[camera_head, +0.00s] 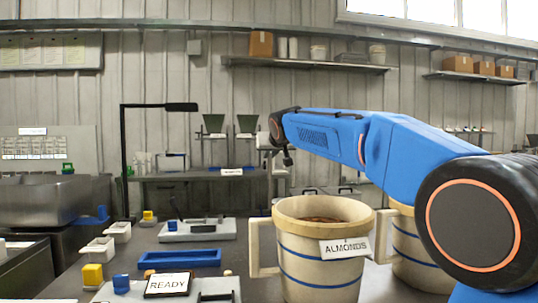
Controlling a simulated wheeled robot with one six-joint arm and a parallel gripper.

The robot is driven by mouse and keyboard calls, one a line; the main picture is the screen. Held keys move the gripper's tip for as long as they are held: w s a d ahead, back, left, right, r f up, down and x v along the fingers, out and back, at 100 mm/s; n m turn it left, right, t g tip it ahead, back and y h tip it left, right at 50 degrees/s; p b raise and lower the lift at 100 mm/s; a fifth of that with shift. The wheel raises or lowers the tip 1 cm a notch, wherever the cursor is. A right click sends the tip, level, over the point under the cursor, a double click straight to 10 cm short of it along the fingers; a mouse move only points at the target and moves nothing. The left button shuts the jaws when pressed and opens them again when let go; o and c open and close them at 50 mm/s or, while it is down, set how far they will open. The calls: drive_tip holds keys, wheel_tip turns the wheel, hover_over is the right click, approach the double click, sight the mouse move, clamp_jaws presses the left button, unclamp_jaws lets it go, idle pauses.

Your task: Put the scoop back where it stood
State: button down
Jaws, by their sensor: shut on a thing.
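My blue arm reaches from the right edge to the middle. My gripper (288,158) hangs at its far end, small and dark, high above the bench. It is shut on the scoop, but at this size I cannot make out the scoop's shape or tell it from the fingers. A cream tub with blue bands (300,262), labelled ALMONDIS or similar, stands at the front with brown contents inside. My gripper is above and beyond the tub's rim in the picture, apart from it.
A second banded tub (412,250) stands at right, partly behind my arm. Left on the bench are a blue tray (180,259), a READY sign (168,284), white containers (97,250), yellow and blue blocks, and a grey plate (196,235). A black post (124,160) rises behind.

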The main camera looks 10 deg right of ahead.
sight(271, 171)
drive_tip(key=shift+d+f, duration=0.15)
drive_tip(key=shift+f, duration=3.35)
drive_tip(key=c, duration=0.6)
unclamp_jaws()
drive_tip(key=shift+o, duration=0.2)
drive_tip(key=v, duration=0.9)
drive_tip(key=shift+s, duration=0.1)
